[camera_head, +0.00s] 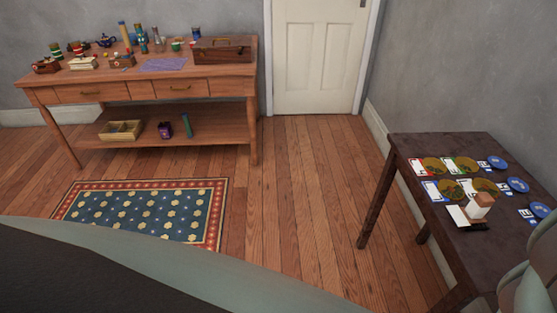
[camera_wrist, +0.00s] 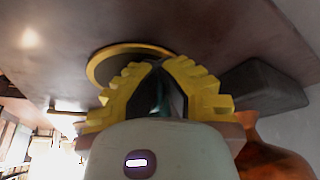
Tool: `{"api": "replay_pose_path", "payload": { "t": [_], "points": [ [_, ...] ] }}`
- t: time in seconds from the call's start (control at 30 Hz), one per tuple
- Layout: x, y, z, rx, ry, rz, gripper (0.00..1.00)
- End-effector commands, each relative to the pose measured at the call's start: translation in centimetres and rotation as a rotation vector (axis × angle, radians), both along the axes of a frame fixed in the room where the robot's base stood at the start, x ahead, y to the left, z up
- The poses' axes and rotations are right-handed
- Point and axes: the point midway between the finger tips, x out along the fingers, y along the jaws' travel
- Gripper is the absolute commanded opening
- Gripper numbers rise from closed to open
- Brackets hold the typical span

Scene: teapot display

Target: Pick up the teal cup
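In the wrist view, my gripper (camera_wrist: 163,68) has its two yellow ribbed fingers angled inward, with their tips close together. A narrow dark-teal patch shows in the gap between them. I cannot tell whether it is the teal cup or part of my gripper. A round dark thing with a yellow rim (camera_wrist: 100,68) lies on the dark surface behind the fingertips. My gripper does not show in the head view. No teal cup can be made out for sure in the head view, where the small vessels on the sideboard are too small to tell apart.
A wooden sideboard (camera_head: 230,91) bears many small items and a brown box (camera_head: 221,49). A dark table (camera_head: 440,146) at right holds cards and discs. A patterned rug (camera_head: 150,207) lies on the floor. In the wrist view, a dark block (camera_wrist: 262,88) and an orange thing (camera_wrist: 270,160) are at right.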

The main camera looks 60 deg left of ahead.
Motion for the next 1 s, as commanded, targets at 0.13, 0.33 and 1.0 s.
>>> {"api": "replay_pose_path", "payload": {
  "t": [0.13, 0.33, 1.0],
  "points": [
    [0.0, 0.0, 0.0, -0.001, 0.0, 0.0, 0.0],
    [0.1, -0.1, 0.3, -0.003, -0.001, 0.0, 0.0],
    [-1.6, 0.2, 3.5, -0.001, 0.0, -0.001, 0.0]
  ]
}}
